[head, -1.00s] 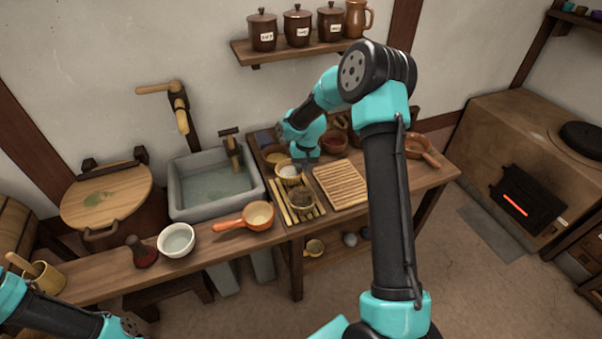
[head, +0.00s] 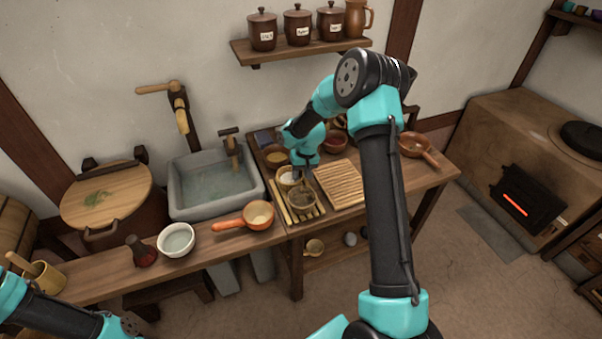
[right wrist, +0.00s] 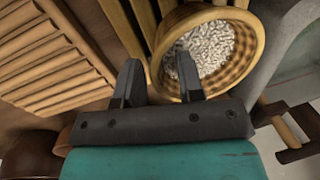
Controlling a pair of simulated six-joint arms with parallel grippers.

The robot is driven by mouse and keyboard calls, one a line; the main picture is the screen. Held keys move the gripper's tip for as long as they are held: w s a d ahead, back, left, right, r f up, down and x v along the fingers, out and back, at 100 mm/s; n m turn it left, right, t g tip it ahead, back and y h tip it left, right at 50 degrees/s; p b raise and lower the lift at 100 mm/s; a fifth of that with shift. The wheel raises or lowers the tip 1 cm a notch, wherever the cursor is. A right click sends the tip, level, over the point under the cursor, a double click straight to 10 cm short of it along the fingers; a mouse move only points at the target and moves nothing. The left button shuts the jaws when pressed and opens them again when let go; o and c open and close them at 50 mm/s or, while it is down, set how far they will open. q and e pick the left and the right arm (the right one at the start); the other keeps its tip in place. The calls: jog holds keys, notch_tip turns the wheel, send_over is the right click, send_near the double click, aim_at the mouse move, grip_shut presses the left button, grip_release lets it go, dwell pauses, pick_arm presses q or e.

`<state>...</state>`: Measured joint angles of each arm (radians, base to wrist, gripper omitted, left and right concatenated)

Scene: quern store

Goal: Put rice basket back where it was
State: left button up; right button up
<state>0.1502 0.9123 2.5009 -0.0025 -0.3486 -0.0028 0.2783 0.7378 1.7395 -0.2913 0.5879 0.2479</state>
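The rice basket (head: 301,199) is a round woven basket standing on a slatted rack (head: 277,203) on the right half of the bench. In the right wrist view the basket (right wrist: 165,57) is close up with pale grains inside, slats beside it. My right gripper (right wrist: 159,80) is at its back rim, one finger over the inside and one outside. The fingers are apart, and I see no clear grip on the wall. In the head view the right gripper (head: 304,178) is partly hidden. My left arm shows at the lower left; its gripper is out of view.
The stone sink (head: 181,207) is farther left. Several small bowls stand at the back.

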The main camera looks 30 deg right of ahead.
notch_tip(320, 180, up, 12)
jog(key=d, duration=0.2)
jog(key=shift+s, duration=0.25)
dwell(0.4)
